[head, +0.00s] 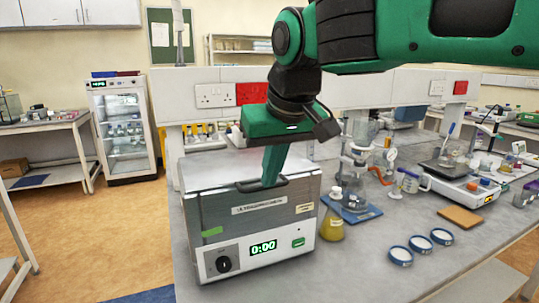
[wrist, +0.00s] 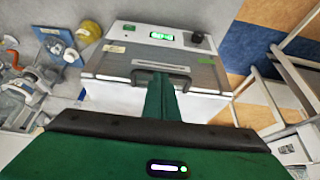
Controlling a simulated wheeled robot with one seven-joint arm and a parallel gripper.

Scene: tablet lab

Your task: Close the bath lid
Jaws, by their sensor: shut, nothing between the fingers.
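The bath (head: 258,228) is a steel and white box on the bench, with a dial and a green display reading 0:00. Its lid (head: 215,173) appears to lie down flat over the top; I cannot tell whether a small gap is left. A dark bar handle (head: 246,188) sits at the lid's front edge, and it also shows in the wrist view (wrist: 142,75). My gripper (head: 269,182) is shut and empty, pointing down right at the handle. Its fingers (wrist: 161,85) overlap the handle in the wrist view; contact is unclear.
A flask of yellow liquid (head: 332,229) stands close to the bath's right side, by a blue stand base (head: 357,214). Several blue-rimmed dishes (head: 401,255) lie further right. The bench front between bath and dishes is clear. A wall with sockets (head: 214,96) stands behind.

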